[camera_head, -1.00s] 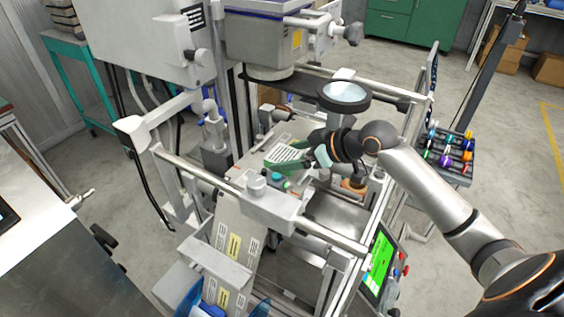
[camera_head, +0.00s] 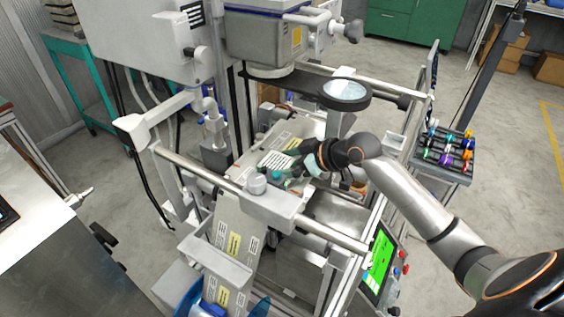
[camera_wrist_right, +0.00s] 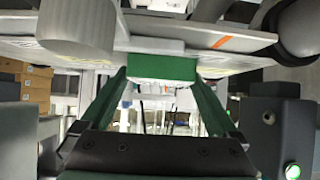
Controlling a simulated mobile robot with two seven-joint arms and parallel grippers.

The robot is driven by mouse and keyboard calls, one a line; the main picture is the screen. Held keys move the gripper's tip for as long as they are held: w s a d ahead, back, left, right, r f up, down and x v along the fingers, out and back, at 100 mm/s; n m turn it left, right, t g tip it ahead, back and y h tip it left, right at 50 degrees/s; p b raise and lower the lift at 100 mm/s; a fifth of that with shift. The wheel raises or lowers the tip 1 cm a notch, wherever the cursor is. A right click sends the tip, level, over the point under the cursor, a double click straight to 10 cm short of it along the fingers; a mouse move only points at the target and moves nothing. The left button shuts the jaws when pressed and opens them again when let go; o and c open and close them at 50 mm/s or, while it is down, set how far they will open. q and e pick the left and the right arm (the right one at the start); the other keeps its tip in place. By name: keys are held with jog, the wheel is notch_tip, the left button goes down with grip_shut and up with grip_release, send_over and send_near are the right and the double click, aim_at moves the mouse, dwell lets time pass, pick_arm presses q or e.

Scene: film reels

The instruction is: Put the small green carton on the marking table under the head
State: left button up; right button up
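The small green carton (camera_head: 277,161), with a white striped label on top, is low over the grey marking table (camera_head: 303,129) beneath the head (camera_head: 270,72). In the right wrist view the carton (camera_wrist_right: 163,68) shows end-on between the fingertips, close against a pale plate. My right gripper (camera_head: 303,160) reaches in from the right, its green fingers against both sides of the carton. In the right wrist view the gripper (camera_wrist_right: 162,78) spans just the carton's width. I cannot tell whether the carton touches the table. My left gripper is not in view.
A round magnifier (camera_head: 344,93) stands above my right wrist. Frame rails and a clamp block (camera_head: 268,203) lie in front of the carton. A green-lit screen (camera_head: 379,262) is at the front right, and a rack of coloured rolls (camera_head: 446,152) at the right.

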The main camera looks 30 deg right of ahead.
jog(key=shift+s+r, duration=0.1)
jog(key=shift+r, duration=0.1)
jog(key=v, duration=1.2)
dwell(0.4)
